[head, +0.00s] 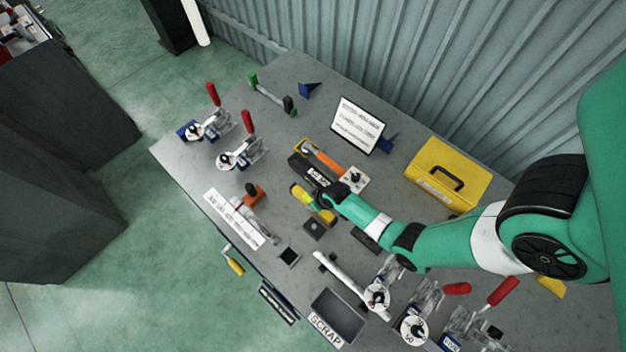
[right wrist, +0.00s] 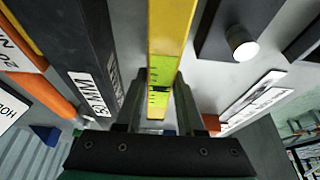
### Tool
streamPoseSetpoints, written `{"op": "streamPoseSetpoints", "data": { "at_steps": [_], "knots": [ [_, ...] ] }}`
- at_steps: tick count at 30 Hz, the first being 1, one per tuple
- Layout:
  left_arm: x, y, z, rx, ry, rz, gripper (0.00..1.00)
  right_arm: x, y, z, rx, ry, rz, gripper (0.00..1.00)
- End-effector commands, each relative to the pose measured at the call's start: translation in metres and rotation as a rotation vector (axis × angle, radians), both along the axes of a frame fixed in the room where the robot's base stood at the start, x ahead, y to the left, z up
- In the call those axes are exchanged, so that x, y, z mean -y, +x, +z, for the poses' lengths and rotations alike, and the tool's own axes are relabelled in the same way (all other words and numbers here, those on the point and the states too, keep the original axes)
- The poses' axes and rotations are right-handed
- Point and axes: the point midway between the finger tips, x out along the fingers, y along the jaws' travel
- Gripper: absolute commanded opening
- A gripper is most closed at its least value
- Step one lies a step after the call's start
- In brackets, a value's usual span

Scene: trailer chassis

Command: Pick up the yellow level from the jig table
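The yellow level (head: 301,194) has a green section and lies near the middle of the grey jig table (head: 215,175). In the right wrist view the level (right wrist: 170,40) runs down the picture between my fingers. My right gripper (head: 325,197) reaches in from the right over the level and hides its middle. In the right wrist view my right gripper (right wrist: 160,95) has one finger on each side of the level, with no clear gap, so it looks shut on it. Whether the level touches the table cannot be told. My left gripper is not in view.
A black labelled case (head: 307,170) and an orange-handled tool (head: 328,160) lie close behind the level. A yellow toolbox (head: 447,175) and a white sign (head: 357,125) stand further back. Toggle clamps (head: 208,128) stand left and front right. A scrap bin (head: 338,313) sits at the front.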

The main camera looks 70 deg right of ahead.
Motion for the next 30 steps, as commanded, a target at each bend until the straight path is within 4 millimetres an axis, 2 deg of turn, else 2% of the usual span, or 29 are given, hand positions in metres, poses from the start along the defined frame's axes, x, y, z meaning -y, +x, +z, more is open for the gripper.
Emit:
{"op": "streamPoseSetpoints", "data": {
  "at_steps": [1,3,16,20,23,27,30],
  "knots": [
    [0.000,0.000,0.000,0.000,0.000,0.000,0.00,0.000,0.000,0.000,0.000,0.000,0.000,0.13],
    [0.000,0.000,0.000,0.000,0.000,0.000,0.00,0.000,0.000,0.000,0.000,0.000,0.000,0.01],
    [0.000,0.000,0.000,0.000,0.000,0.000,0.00,0.000,0.000,0.001,0.001,0.000,0.000,0.00],
    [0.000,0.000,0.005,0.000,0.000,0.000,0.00,0.000,0.000,0.006,0.002,-0.001,0.000,0.00],
    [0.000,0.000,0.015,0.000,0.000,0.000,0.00,0.000,0.001,0.017,0.002,-0.001,0.000,0.00],
    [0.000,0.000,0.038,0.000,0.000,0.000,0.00,0.000,0.001,0.042,0.003,-0.001,0.000,0.00],
    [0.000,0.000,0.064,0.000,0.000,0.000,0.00,-0.006,-0.019,0.066,-0.001,0.000,0.000,0.00]
  ]
}}
